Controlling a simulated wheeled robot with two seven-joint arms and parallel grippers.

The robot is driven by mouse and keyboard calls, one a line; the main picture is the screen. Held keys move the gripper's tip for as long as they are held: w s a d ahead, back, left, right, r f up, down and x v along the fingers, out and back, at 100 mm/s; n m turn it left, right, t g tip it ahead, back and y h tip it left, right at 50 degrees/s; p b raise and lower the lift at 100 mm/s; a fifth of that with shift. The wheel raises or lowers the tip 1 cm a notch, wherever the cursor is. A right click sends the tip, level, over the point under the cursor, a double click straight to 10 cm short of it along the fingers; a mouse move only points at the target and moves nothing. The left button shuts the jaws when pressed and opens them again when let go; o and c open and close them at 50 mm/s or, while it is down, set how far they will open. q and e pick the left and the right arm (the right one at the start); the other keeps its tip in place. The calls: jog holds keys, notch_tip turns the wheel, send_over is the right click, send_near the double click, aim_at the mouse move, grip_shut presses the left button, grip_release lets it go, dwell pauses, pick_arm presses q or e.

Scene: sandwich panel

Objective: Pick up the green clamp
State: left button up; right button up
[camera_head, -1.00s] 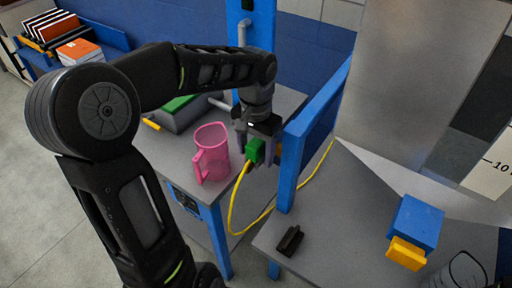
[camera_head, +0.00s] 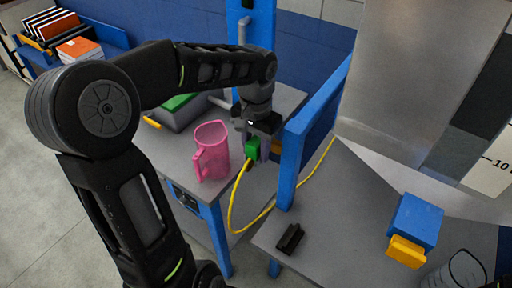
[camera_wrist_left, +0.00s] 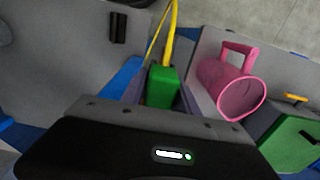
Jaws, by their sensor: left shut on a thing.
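The green clamp (camera_head: 252,147) is a small green block with a yellow cable (camera_head: 232,205) running from it. My left gripper (camera_head: 255,140) is above the grey table, just left of the blue post, and is shut on the green clamp. In the left wrist view the clamp (camera_wrist_left: 161,87) sits between the two fingers, with the yellow cable leading away from it. The gripper body hides part of the clamp. My right gripper is not in view.
A pink mug (camera_head: 211,152) stands just left of the gripper. A blue post (camera_head: 291,160) is close on its right. A grey-green box (camera_head: 180,110) lies behind.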

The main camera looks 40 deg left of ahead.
aim_at(256, 140)
pick_arm(q)
grip_shut()
jog(key=shift+r, duration=0.1)
notch_tip(256, 140, up, 10)
jog(key=shift+f, duration=0.1)
dwell(0.5)
dwell(0.5)
